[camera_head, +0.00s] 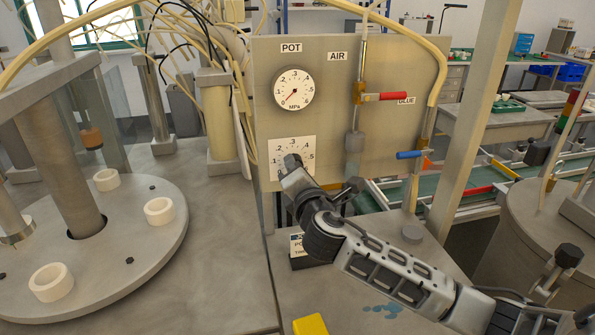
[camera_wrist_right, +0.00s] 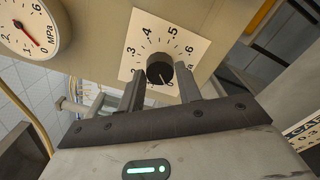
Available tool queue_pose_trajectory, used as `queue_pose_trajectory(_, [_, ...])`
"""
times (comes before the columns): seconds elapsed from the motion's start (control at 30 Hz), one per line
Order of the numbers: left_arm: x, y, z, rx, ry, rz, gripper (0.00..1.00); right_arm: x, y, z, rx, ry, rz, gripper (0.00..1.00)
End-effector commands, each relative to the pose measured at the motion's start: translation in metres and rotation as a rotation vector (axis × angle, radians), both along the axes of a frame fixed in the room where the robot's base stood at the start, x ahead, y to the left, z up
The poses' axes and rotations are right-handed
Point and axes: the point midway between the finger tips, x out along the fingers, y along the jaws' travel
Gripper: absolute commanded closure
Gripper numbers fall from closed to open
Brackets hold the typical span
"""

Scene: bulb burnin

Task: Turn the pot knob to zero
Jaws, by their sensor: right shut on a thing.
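The pot knob (camera_wrist_right: 160,70) is a round black knob on a white scale plate marked up to .6. In the head view the plate (camera_head: 306,143) is on the grey panel below the round pressure gauge (camera_head: 294,90), and my gripper hides the knob. My right gripper (camera_head: 291,163) reaches up to it. In the right wrist view the gripper's two fingers (camera_wrist_right: 160,84) are on either side of the knob, shut on it. A pale mark shows at the knob's lower edge; its exact reading is unclear. The gauge's red needle points to the lower left. My left gripper is not in view.
The panel (camera_head: 400,60) also carries a red-handled valve (camera_head: 390,96) and a blue-handled valve (camera_head: 409,155) right of the knob. A small labelled black box (camera_head: 312,262) and a yellow block (camera_head: 310,325) are below. A round turntable with white rings (camera_head: 160,210) is at the left.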

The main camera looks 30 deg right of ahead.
Motion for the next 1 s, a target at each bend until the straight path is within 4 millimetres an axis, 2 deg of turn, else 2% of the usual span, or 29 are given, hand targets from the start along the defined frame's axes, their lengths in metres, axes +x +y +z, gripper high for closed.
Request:
queue_pose_trajectory(0.33, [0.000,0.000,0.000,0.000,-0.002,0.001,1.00,0.000,0.000,-0.002,-0.005,0.006,0.001,0.88])
queue_pose_trajectory(0.37, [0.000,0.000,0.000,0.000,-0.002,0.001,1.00,0.000,0.000,-0.002,-0.005,0.006,0.001,0.57])
queue_pose_trajectory(0.4, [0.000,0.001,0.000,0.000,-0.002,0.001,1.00,0.000,0.000,-0.002,-0.005,0.006,0.001,0.46])
queue_pose_trajectory(0.43, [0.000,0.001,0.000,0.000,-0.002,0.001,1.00,0.000,0.000,-0.002,-0.004,0.005,0.000,0.44])
queue_pose_trajectory(0.77, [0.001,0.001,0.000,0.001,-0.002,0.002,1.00,-0.003,0.001,-0.001,-0.003,0.002,0.002,0.44])
queue_pose_trajectory(0.87, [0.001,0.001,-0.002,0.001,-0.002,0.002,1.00,-0.013,0.004,-0.002,-0.002,0.002,0.002,0.44])
queue_pose_trajectory(1.0, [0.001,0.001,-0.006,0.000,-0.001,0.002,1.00,-0.040,0.011,-0.003,-0.001,0.003,0.004,0.44])
